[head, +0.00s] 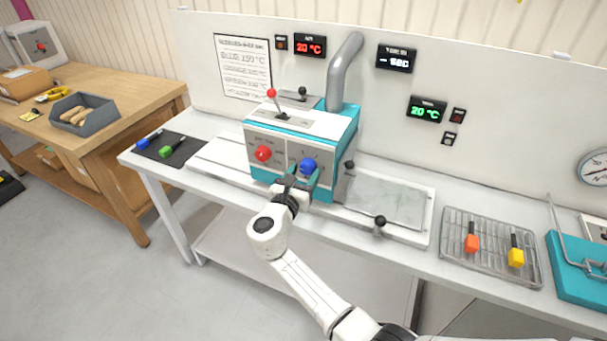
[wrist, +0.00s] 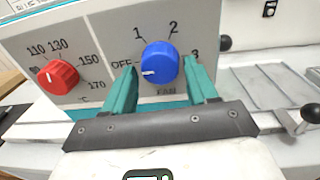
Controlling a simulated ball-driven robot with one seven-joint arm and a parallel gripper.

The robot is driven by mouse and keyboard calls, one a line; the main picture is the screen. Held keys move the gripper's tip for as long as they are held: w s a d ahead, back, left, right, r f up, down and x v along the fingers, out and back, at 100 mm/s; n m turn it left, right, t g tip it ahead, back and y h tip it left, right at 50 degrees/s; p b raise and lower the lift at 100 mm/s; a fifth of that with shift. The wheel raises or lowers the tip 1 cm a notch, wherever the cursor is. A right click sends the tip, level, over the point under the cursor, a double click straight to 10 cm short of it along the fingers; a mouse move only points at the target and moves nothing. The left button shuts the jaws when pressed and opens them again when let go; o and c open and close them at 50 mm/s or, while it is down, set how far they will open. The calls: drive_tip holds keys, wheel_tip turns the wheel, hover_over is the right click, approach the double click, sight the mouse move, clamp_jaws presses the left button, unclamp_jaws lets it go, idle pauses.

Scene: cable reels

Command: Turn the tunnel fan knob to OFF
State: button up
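The blue fan knob (wrist: 160,58) is on the front panel of the teal and white machine (head: 301,145), above the word FAN. Its white mark is on its left side and points left, toward the OFF label (wrist: 121,65). Labels 1, 2 and 3 run around its top and right. The knob also shows in the head view (head: 308,165). My gripper (wrist: 160,76) is open, with one teal finger on each side of the knob. A gap shows between each finger and the knob in the wrist view; I cannot tell whether the fingertips reach its depth.
A red temperature knob (wrist: 58,77) sits left of the blue knob. A red-tipped lever (head: 273,94) stands on top of the machine. A black-knobbed handle (head: 379,221) is to the right. A wire rack (head: 490,268) stands farther right on the bench.

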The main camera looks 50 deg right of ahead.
drive_tip(key=shift+o, duration=0.8)
drive_tip(key=shift+r, duration=0.1)
drive_tip(key=b+v, duration=0.2)
drive_tip(key=v, duration=0.8)
drive_tip(key=shift+s+a, duration=0.15)
drive_tip(key=shift+a, duration=0.2)
drive_tip(key=s+d+f+m+g+y+b, duration=0.2)
drive_tip(key=s+f+m+g+y, duration=0.45)
drive_tip(key=s+f+m, duration=0.95)
drive_tip(key=s+a+f+m+y+b, duration=0.1)
drive_tip(key=s+a+m+y, duration=0.6)
drive_tip(key=s, duration=0.7)
drive_tip(key=a+f+y, duration=0.1)
drive_tip(key=a+y, duration=0.1)
drive_tip(key=y, duration=0.1)
drive_tip(key=shift+s+a+t, duration=0.15)
drive_tip(key=shift+s+t, duration=0.15)
drive_tip(key=shift+t, duration=0.05)
